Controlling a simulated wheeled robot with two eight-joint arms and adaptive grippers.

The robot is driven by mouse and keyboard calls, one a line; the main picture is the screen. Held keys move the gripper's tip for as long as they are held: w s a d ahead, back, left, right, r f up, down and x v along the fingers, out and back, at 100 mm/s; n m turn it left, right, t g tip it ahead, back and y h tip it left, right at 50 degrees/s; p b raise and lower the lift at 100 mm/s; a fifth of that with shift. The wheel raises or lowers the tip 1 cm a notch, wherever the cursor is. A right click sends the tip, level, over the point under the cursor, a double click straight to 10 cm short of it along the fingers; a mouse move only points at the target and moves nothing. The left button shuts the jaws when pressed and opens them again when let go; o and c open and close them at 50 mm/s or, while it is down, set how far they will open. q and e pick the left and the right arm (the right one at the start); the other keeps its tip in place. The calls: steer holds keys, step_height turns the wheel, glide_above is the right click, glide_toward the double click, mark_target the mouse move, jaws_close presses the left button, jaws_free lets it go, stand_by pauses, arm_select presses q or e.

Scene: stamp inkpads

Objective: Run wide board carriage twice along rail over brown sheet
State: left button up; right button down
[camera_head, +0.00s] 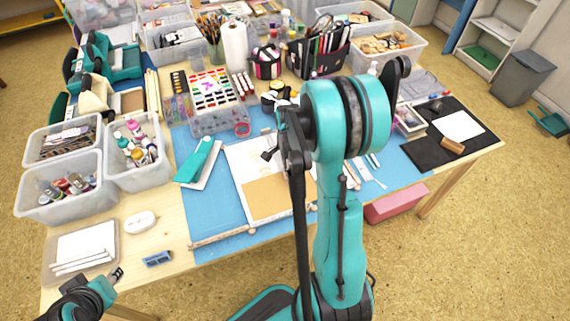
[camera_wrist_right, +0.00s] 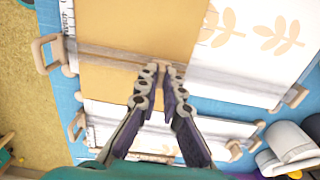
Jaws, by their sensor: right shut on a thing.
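The brown sheet (camera_head: 270,197) lies on the blue mat, partly hidden behind my right arm. It also shows in the right wrist view (camera_wrist_right: 140,22). A long translucent board (camera_wrist_right: 225,78) lies across the sheet's edge, with a wooden loop handle (camera_wrist_right: 45,53) at its left end and another (camera_wrist_right: 295,95) at its right. My right gripper (camera_wrist_right: 160,70) is shut at this board's edge; the gripped part is mostly hidden between the fingertips. A second pale strip (camera_wrist_right: 105,112) with wooden loops lies nearer the wrist. My left gripper (camera_head: 117,273) is at the lower left, away from the sheet.
White paper with tan leaf prints (camera_wrist_right: 258,32) lies beside the brown sheet. A teal-covered pad (camera_head: 198,160) is left of the sheets. Bins (camera_head: 60,187) fill the left side, and a paint set (camera_head: 212,90) stands behind. A black mat (camera_head: 425,150) is at right.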

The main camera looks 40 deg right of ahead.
steer(key=s+a, duration=0.1)
steer(key=s, duration=0.2)
steer(key=s+a, duration=0.1)
steer(key=s, duration=0.2)
steer(key=s+a, duration=0.1)
steer(key=s, duration=0.2)
steer(key=shift+s, duration=0.4)
steer(key=c, duration=1.7)
jaws_free()
steer(key=shift+f, duration=0.1)
step_height(320, 180, up, 8)
steer(key=shift+r, duration=0.1)
